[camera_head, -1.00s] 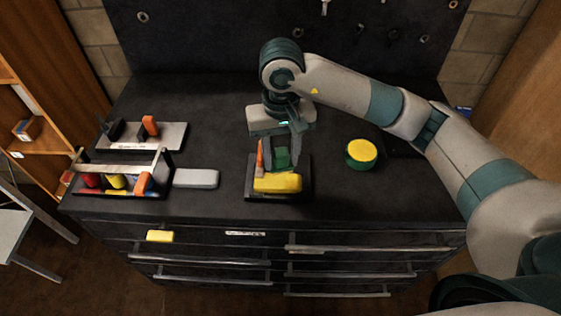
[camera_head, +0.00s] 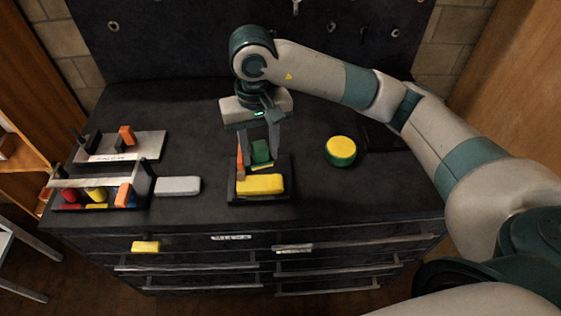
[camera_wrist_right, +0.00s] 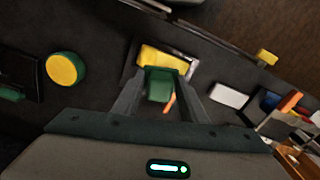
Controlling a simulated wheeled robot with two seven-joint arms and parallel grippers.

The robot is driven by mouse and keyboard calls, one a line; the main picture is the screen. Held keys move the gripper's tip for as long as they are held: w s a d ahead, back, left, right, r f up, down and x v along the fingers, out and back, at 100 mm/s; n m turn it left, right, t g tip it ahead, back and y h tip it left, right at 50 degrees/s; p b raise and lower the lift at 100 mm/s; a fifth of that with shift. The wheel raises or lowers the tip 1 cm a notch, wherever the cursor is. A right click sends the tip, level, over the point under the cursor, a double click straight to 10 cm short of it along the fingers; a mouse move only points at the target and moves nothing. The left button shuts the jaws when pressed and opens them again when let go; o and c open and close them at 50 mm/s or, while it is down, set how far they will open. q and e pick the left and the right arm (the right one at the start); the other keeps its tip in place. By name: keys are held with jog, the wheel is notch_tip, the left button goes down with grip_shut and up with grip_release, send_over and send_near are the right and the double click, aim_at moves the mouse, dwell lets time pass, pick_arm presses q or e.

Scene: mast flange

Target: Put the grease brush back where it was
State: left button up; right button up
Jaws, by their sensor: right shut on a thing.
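My right gripper (camera_head: 258,152) is shut on a green block (camera_head: 261,151), apparently the grease brush. The block also shows between the fingers in the right wrist view (camera_wrist_right: 160,86). It is over the back of a small black tray (camera_head: 234,192), behind a yellow block (camera_head: 260,185) lying in the tray's front. A thin orange piece (camera_head: 240,164) stands upright beside the left finger. I cannot tell whether the green block touches the tray. My left gripper is not in view.
A green and yellow round tin (camera_head: 341,151) stands to the right. A grey block (camera_head: 178,186), a tool caddy (camera_head: 140,187) and a light rack (camera_head: 148,146) are at the left. A yellow block (camera_head: 145,247) is at the drawer front. The bench between tray and tin is clear.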

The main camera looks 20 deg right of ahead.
jog(key=shift+s+d+f, duration=0.15)
jog(key=shift+d+f, duration=0.15)
jog(key=s+d+f+n+b, duration=0.1)
jog(key=s+d+f+b, duration=0.2)
jog(key=s+d, duration=0.2)
jog(key=shift+s+d+f+b, duration=0.15)
jog(key=shift+d+f+b, duration=0.05)
jog(key=shift+f+b, duration=0.15)
